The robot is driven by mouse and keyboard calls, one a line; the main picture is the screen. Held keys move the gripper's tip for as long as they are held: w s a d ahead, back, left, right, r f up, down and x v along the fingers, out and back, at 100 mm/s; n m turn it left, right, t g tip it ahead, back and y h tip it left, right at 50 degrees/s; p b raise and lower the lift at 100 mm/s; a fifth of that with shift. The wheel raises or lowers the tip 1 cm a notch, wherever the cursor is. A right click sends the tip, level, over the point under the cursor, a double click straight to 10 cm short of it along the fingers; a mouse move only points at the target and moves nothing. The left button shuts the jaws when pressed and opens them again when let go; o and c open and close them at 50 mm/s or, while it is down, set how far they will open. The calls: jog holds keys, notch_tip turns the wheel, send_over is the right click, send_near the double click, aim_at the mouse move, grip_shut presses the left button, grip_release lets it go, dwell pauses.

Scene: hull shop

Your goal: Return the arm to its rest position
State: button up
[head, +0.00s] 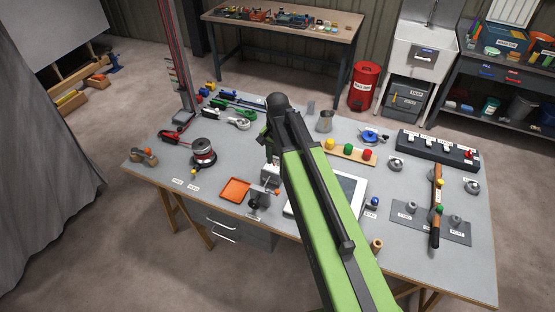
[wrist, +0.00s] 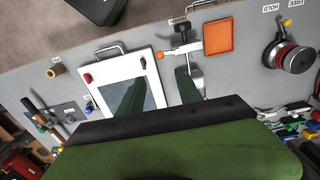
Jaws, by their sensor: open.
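My green arm crosses the head view from the bottom edge up to its dark elbow above the middle of the workbench (head: 150,170). My gripper (head: 268,142) hangs below that end, small and partly hidden by the arm. In the wrist view my gripper (wrist: 162,76) shows two dark green fingers spread apart, with nothing between them. The fingers overlap a white-framed panel (wrist: 90,98) and a small clamp-like fixture (wrist: 195,48). I cannot tell the fingers' exact height above the bench.
An orange tray (head: 235,190), a red-and-black reel (head: 203,152), a metal cup (head: 324,121) and a board with coloured knobs (head: 349,153) stand around the arm. A dark switch strip (head: 438,148) is at right. A red bin (head: 363,86) stands on the floor behind.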

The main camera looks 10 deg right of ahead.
jog(key=s+f+n+b, duration=0.3)
jog(key=s+f+b, duration=0.1)
jog(key=f+b, duration=0.3)
jog(key=s+f+n+b, duration=0.4)
jog(key=s+f+b, duration=0.1)
jog(key=f+b, duration=0.3)
jog(key=shift+s+d, duration=0.25)
jog(key=shift+s, duration=0.05)
jog(key=shift+f, duration=0.1)
jog(key=shift+c, duration=0.5)
